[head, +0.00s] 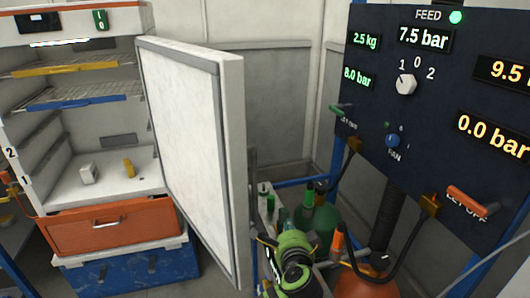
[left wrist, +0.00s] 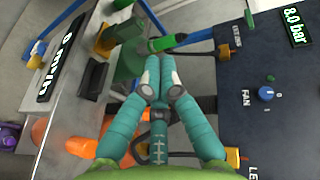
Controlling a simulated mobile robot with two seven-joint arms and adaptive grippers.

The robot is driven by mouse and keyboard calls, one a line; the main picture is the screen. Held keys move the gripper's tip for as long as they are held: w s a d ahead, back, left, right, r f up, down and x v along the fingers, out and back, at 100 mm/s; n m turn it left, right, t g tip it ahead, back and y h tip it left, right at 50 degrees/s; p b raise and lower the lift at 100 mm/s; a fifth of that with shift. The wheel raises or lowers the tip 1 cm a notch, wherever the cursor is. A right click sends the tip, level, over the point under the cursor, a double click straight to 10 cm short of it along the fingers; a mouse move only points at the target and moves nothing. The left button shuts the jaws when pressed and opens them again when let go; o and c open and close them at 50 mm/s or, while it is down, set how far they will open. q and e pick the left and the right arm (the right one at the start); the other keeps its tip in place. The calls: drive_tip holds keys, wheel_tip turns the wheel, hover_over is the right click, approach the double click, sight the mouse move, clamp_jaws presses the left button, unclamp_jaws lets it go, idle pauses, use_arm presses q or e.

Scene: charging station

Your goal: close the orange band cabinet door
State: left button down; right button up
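The cabinet (head: 20,38) with an orange band along its top stands at the left of the head view. Its white door (head: 185,120) with a grey inner edge stands wide open, swung out toward me, and the shelves show. My left gripper (head: 290,262) is low in the head view, right of the door's free edge and apart from it. In the left wrist view its teal fingers (left wrist: 162,75) come together at the tips with nothing seen between them. My right gripper is in neither view.
A dark control panel (head: 440,120) with readouts, knobs and an orange-handled valve stands at the right. Green bottles (head: 318,218) and an orange cylinder (head: 368,282) stand below it, close to my left gripper. An orange drawer (head: 112,224) is under the cabinet.

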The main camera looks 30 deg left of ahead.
use_arm(q)
wheel_tip(320, 180, up, 15)
drive_tip(key=s+n+t+y+p, duration=0.1)
drive_tip(key=t+y, duration=0.1)
drive_tip(key=y, duration=0.1)
drive_tip(key=w+a+p, duration=0.3)
drive_tip(key=a+p, duration=0.3)
drive_tip(key=a, duration=0.2)
drive_tip(key=shift+w+a, duration=0.35)
drive_tip(key=shift+a, duration=0.05)
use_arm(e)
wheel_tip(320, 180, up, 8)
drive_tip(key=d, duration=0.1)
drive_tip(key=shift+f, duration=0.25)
use_arm(q)
drive_tip(key=shift+w+f, duration=0.1)
drive_tip(key=shift+f, duration=0.05)
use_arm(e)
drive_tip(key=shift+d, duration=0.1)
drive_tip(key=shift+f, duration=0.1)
